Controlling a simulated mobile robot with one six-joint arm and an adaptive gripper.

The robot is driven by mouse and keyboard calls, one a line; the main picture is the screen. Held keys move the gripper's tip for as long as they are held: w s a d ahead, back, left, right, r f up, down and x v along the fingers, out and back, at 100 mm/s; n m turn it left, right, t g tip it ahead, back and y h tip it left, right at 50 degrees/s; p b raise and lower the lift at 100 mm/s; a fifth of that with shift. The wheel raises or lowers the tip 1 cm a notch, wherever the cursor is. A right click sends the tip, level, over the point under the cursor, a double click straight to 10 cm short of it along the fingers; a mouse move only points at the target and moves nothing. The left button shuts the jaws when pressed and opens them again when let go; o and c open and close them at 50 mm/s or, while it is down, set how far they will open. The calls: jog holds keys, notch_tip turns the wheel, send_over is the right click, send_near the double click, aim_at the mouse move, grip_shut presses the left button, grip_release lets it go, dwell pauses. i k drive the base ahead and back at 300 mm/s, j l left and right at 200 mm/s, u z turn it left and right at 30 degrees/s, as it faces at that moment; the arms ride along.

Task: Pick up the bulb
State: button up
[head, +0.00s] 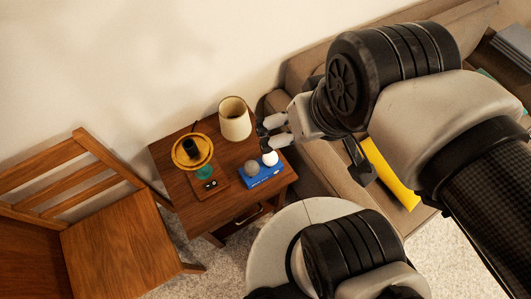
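A small round white object, likely the bulb (270,158), sits at the back right of a blue box (265,177) on the small wooden side table. My gripper (260,135) reaches in from the right, just above and behind the white object in the picture. Its two fingers are spread apart, with no object visible between them. The fingers look close to the white object, but I cannot tell whether they touch it. The underside of the white object is hidden.
On the side table (165,152) stand a cream cylinder like a lampshade (234,122) and a yellow-rimmed item on a green stem (192,152). A wooden chair (120,245) is left, a sofa (325,178) right.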

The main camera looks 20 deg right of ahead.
aim_at(270, 159)
jog(key=j+z, duration=0.7)
